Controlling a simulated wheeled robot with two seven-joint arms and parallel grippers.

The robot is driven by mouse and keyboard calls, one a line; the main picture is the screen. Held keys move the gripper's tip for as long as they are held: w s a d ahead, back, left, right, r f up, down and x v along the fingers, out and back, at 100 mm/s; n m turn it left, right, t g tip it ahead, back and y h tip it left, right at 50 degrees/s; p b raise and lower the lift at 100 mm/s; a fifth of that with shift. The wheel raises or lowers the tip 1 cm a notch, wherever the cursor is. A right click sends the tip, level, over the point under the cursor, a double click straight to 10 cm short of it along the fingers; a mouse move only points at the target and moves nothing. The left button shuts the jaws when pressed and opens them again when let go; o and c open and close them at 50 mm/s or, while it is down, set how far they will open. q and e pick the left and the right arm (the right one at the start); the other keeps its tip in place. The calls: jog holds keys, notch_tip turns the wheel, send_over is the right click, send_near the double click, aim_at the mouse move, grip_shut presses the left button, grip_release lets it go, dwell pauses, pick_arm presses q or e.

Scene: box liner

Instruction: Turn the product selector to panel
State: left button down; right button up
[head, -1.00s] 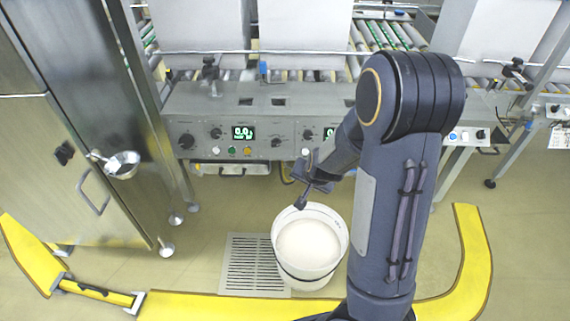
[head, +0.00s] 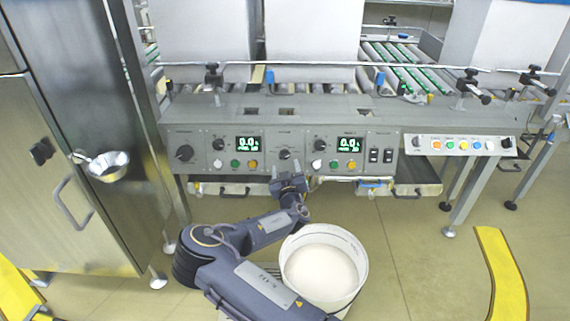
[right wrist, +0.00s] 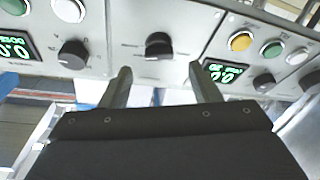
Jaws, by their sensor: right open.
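The control panel (head: 262,170) has a dark knob (head: 285,154) in its middle section, between two green displays. It looks like the product selector, but its lettering is too small to read. My right gripper (head: 288,180) is just below this knob, apart from it. In the right wrist view the knob (right wrist: 158,45) sits beyond and between the two fingertips, with its pointer face toward me. The fingers of the right gripper (right wrist: 160,82) are spread and empty. My left gripper is not in view.
Other knobs (head: 184,153), buttons (head: 235,163) and displays (head: 249,144) flank the knob closely. A white bucket (head: 322,240) stands on the floor beside my right arm. A steel cabinet (head: 70,150) with a ladle (head: 108,166) is at left. Rollers run behind the panel.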

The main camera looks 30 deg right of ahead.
aim_at(285, 158)
jog(key=b+x, duration=0.1)
jog(key=x, duration=0.4)
jog(key=shift+w+d, duration=0.1)
jog(key=c, duration=1)
